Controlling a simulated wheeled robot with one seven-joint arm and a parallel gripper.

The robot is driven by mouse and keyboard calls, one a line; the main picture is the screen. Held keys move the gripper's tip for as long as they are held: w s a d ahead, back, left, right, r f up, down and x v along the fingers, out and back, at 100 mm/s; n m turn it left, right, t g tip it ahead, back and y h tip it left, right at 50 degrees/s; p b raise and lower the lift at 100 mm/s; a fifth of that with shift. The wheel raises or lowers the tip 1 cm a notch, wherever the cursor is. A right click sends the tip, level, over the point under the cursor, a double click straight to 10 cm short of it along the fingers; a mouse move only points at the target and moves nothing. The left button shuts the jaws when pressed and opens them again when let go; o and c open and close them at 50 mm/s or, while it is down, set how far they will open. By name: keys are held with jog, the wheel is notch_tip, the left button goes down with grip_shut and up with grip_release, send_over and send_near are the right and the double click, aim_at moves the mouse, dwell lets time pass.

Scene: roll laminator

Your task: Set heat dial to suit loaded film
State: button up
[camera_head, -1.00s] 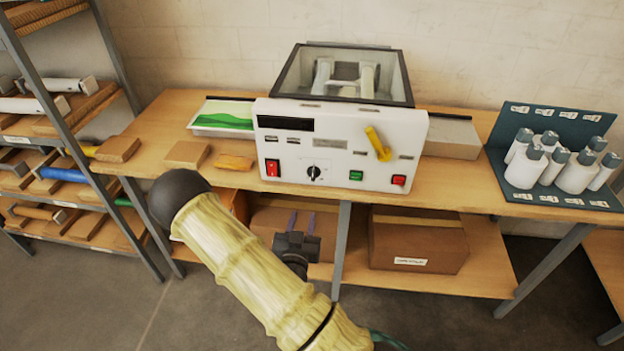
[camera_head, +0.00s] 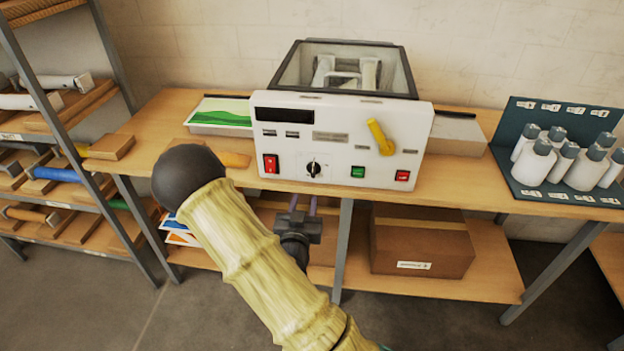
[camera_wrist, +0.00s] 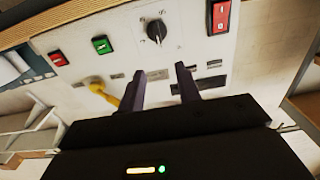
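The laminator (camera_head: 340,148) is a white box on the workbench with a clear-lidded top. Its heat dial (camera_head: 313,169) is a small black knob with a white pointer, low on the front panel between a red rocker switch (camera_head: 271,163) and a green button (camera_head: 358,172). In the wrist view the dial (camera_wrist: 156,30) lies beyond my fingertips, apart from them. My gripper (camera_head: 303,204) is in front of and below the panel in the head view. Its two purple fingers (camera_wrist: 160,70) are apart with nothing between them. The loaded film's type cannot be read.
A yellow lever (camera_head: 381,138) and a red button (camera_head: 402,176) are on the panel's right. A stand of white bottles (camera_head: 560,160) is at the right bench end. A cardboard box (camera_head: 420,243) sits on the lower shelf. A rack of rolls (camera_head: 55,175) stands left.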

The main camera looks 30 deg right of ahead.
aim_at(313, 168)
jog(key=x, duration=1.2)
jog(key=shift+s+d+b, duration=0.1)
jog(key=shift+d+b, duration=0.05)
jog(key=shift+b, duration=0.25)
jog(key=shift+w+d, duration=0.3)
jog(key=shift+w, duration=0.2)
jog(key=shift+s, duration=0.2)
jog(key=shift+a, duration=0.1)
grip_shut()
